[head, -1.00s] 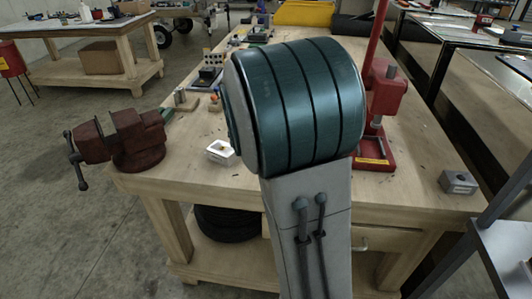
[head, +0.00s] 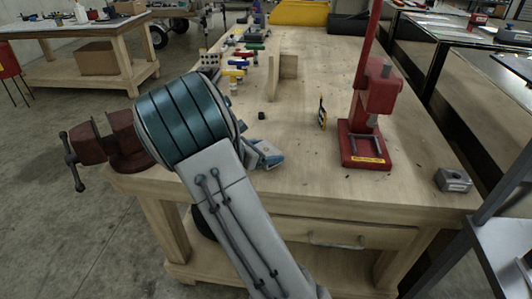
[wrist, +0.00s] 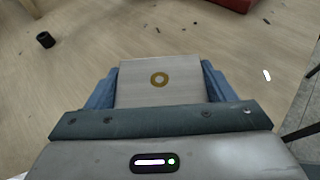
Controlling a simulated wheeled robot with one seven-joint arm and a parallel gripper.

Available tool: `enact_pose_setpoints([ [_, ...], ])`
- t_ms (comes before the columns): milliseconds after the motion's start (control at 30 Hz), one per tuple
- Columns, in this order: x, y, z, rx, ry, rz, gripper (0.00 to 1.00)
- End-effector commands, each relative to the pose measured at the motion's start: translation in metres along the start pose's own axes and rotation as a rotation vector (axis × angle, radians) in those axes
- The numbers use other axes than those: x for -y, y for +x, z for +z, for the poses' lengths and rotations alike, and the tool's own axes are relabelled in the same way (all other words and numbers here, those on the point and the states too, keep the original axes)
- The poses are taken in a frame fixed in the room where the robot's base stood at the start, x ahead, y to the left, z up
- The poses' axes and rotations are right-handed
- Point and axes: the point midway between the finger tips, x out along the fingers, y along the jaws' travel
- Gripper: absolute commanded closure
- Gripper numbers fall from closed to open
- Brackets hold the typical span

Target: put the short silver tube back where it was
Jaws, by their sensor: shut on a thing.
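My gripper (head: 266,153) is low over the near part of the wooden bench, its blue fingers just right of my teal arm joint. In the wrist view, my gripper (wrist: 158,86) is shut on a pale silver piece (wrist: 135,92), which I take for the short silver tube. Its visible face is flat and nearly square, with a brass-coloured ring in it. The blue fingers press on its left and right sides. Its far end is hidden, and I cannot tell whether it touches the bench.
A red press (head: 365,135) stands right of my gripper. A small black cylinder (head: 262,115) and a yellow-black item (head: 322,114) are nearby. A wooden bracket (head: 286,76) and coloured clamps (head: 236,74) lie behind. A red vise (head: 122,145) is left; a grey block (head: 454,179) is right.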

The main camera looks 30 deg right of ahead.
Motion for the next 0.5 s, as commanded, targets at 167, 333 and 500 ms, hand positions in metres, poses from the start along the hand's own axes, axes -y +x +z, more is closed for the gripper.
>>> enact_pose_setpoints([
  [167, 0.0001, 0.0025, -0.0051, 0.001, 0.002, 0.000, 0.54],
  [333, 0.0002, 0.0032, -0.0066, 0.000, 0.002, 0.000, 0.54],
  [500, 0.0003, 0.0038, -0.0084, 0.000, 0.001, 0.000, 0.02],
])
